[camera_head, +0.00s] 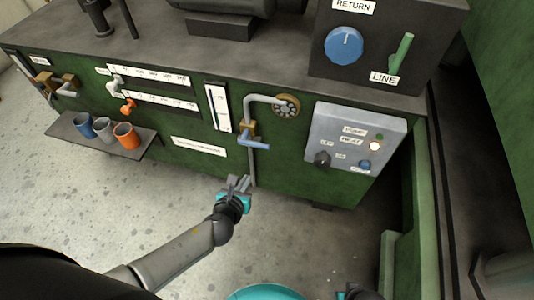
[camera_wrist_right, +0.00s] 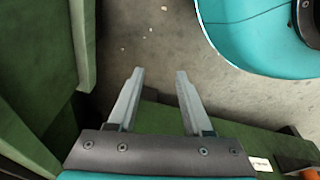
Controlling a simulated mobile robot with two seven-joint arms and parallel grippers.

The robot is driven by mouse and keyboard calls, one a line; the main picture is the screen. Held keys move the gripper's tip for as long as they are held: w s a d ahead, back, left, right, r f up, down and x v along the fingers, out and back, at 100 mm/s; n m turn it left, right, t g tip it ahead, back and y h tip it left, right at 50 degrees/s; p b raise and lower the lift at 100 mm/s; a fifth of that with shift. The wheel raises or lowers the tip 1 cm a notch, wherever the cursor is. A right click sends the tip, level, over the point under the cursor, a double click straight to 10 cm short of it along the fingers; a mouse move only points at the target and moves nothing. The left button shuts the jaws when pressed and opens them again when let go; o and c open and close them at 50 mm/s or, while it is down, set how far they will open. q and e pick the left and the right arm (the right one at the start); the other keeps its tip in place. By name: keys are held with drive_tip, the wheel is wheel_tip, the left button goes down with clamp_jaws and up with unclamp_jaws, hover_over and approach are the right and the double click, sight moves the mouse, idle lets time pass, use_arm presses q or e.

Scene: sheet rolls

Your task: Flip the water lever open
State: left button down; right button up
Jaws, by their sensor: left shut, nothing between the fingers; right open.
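A blue lever (camera_head: 256,143) sits on a brass valve (camera_head: 248,129) on the green cabinet front, in the head view. It points right and slightly down, across a grey pipe that runs down the cabinet. I cannot read any label naming it as water. My left gripper (camera_head: 239,181) is shut and empty, below the lever and apart from it, in front of the cabinet's lower part. My right gripper (camera_wrist_right: 159,75) is open and empty in the right wrist view, over grey floor, with green panels around it.
A grey control box (camera_head: 352,145) with knobs is right of the valve. A dark box with a blue dial (camera_head: 344,44) and green lever (camera_head: 400,53) stands on top.

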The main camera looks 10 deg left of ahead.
use_arm(q)
drive_tip(key=shift+w+d+r+m, duration=0.25)
drive_tip(key=shift+w+d+m, duration=0.05)
drive_tip(key=shift+w+m, duration=0.2)
use_arm(e)
drive_tip(key=shift+w, duration=0.2)
